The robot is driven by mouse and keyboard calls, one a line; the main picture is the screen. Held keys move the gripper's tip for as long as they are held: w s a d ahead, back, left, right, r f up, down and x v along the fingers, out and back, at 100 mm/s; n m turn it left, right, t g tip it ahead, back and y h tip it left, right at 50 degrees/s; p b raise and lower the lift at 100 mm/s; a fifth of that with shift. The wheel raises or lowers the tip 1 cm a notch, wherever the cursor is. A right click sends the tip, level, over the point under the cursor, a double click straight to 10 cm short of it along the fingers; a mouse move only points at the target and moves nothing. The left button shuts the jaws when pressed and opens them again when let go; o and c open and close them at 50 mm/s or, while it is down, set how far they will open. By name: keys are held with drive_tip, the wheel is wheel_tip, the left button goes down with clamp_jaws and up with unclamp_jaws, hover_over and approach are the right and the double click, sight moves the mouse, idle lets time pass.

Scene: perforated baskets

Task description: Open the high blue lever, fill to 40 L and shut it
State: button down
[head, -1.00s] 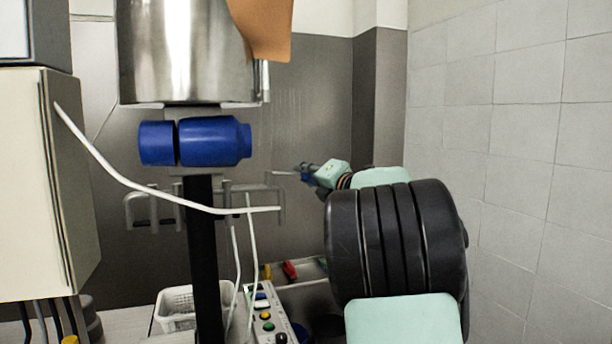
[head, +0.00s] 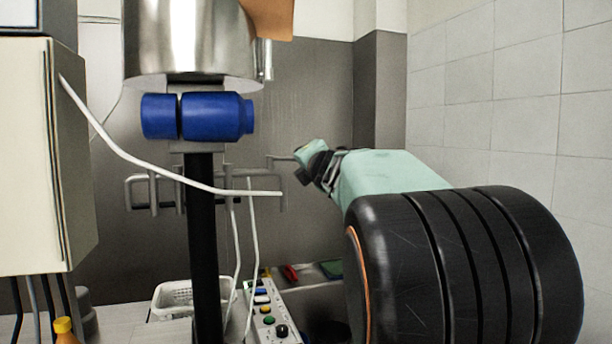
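A shiny steel vessel (head: 185,40) is at the upper left, cut off by the top edge. A blue cylindrical body (head: 215,116) in two parts sits just below it on a black post (head: 202,240). I cannot make out a separate blue lever, and no litre scale is readable. My mint and black arm reaches in from the lower right. Its far end, with my gripper (head: 314,166), is right of the blue body and apart from it in the picture, close to grey bent bars (head: 272,190). The fingers are too small and dark to read.
A cream cabinet (head: 30,150) stands at the left. A white perforated basket (head: 172,299) and a button panel (head: 268,312) are low down. A white cable (head: 140,180) crosses the middle. An orange bottle (head: 66,333) is bottom left. A tiled wall (head: 490,110) closes the right.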

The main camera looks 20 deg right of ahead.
drive_tip(key=shift+s+a+f+m+h+b, duration=0.2)
drive_tip(key=shift+s+a+m+h+b, duration=0.25)
drive_tip(key=shift+h+b, duration=0.6)
drive_tip(key=shift+s+a+m+h+b, duration=0.1)
drive_tip(key=shift+m+h+b, duration=0.3)
drive_tip(key=shift+b, duration=0.45)
drive_tip(key=shift+s+a+r+m+g+h+b, duration=0.1)
drive_tip(key=shift+s+a+m+g+h+b, duration=0.3)
drive_tip(key=shift+a+m+g+h, duration=0.8)
drive_tip(key=shift+s+a+r+m+g+h+b, duration=0.1)
drive_tip(key=shift+s+a+m+g+h+b, duration=0.3)
drive_tip(key=shift+m+g+h, duration=0.9)
drive_tip(key=shift+s+a+r+m+g+h+b, duration=0.15)
drive_tip(key=shift+s+a+m+g+h, duration=0.3)
drive_tip(key=shift+a+m+h, duration=0.9)
drive_tip(key=shift+w+d+f+n+h, duration=0.1)
drive_tip(key=shift+d+f+n+h, duration=0.05)
drive_tip(key=shift+d+n+h, duration=0.3)
drive_tip(key=shift+a, duration=0.1)
drive_tip(key=c, duration=1.7)
unclamp_jaws()
drive_tip(key=shift+o, duration=0.2)
